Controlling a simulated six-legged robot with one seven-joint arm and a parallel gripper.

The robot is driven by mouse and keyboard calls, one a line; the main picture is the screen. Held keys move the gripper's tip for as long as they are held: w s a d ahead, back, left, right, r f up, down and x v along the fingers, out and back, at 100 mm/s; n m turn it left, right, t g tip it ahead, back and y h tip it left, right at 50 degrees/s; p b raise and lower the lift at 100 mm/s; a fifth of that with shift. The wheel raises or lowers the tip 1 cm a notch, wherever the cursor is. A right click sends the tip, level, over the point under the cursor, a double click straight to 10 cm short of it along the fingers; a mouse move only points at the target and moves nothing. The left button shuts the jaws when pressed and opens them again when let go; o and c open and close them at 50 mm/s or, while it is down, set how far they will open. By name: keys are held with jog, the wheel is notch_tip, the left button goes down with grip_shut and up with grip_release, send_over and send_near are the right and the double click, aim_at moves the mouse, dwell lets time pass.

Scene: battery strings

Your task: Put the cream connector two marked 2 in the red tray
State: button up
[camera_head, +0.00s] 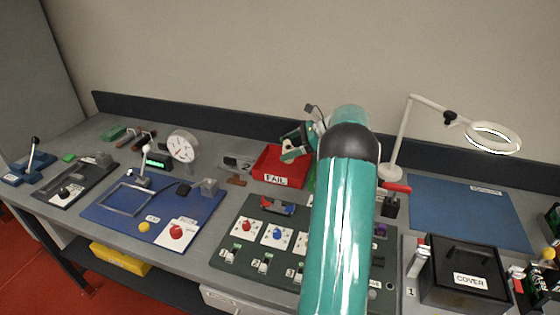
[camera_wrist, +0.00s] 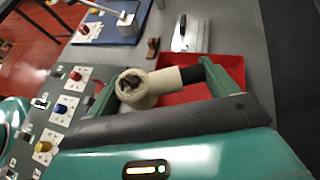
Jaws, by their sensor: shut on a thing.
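My gripper (camera_wrist: 165,84) is shut on a cream connector (camera_wrist: 163,79), a ring-like cream piece with a dark stub at its right side. No mark 2 can be read on it. The red tray (camera_wrist: 208,62) lies behind and below the held connector in the wrist view and is partly hidden by it and my gripper. In the head view the red tray (camera_head: 262,165) carries a FAIL label, and my gripper (camera_head: 293,148) is above its back right part.
A dark green board (camera_head: 240,225) with coloured knobs and numbered sockets lies in front of the tray. A blue board (camera_head: 120,212) and dial gauge (camera_head: 183,146) stand left. A lamp (camera_head: 400,140), blue mat (camera_head: 465,210) and COVER box (camera_head: 465,270) are right.

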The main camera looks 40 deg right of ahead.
send_over(280, 169)
notch_tip(280, 169, down, 6)
jog(key=shift+s+f, duration=0.1)
jog(key=shift+f, duration=1.4)
jog(key=shift+f, duration=0.25)
